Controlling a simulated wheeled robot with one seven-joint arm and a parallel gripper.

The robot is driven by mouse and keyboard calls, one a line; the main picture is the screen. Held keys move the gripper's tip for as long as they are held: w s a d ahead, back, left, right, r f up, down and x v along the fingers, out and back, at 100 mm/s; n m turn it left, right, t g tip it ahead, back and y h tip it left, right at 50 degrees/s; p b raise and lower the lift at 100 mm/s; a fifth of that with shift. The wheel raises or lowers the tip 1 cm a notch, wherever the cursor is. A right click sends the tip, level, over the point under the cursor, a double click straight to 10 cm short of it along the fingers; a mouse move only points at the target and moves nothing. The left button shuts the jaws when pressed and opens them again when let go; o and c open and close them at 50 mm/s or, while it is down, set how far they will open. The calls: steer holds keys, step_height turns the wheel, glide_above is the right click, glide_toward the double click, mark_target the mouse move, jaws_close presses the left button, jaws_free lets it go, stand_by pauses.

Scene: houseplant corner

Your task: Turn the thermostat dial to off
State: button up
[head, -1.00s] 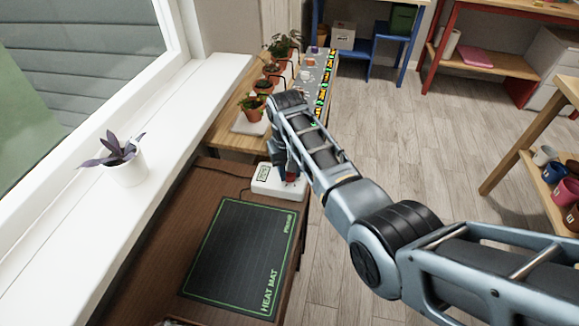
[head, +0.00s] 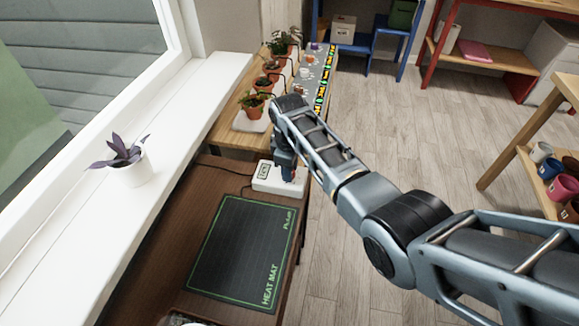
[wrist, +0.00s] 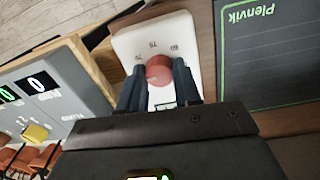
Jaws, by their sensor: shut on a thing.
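The thermostat is a white box (head: 268,176) with a small display, standing on the brown cabinet just behind the heat mat. In the wrist view the thermostat (wrist: 185,28) shows a round red dial (wrist: 158,66) with number marks around it, among them 75. My gripper (wrist: 159,78) has one dark finger on each side of the dial and is shut on it. In the head view my gripper (head: 287,176) reaches down onto the right end of the thermostat and mostly hides the dial. The display is largely covered in the wrist view.
The dark heat mat (head: 240,255) lies in front of the thermostat. Potted plants (head: 252,103) and a grey panel (head: 312,75) stand on the wooden bench behind. A purple plant (head: 125,163) sits on the windowsill at left.

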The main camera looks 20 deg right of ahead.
steer(key=shift+n, duration=1.6)
steer(key=o, duration=1)
steer(key=shift+o, duration=0.2)
steer(key=shift+s+r, duration=0.15)
steer(key=shift+r, duration=3.75)
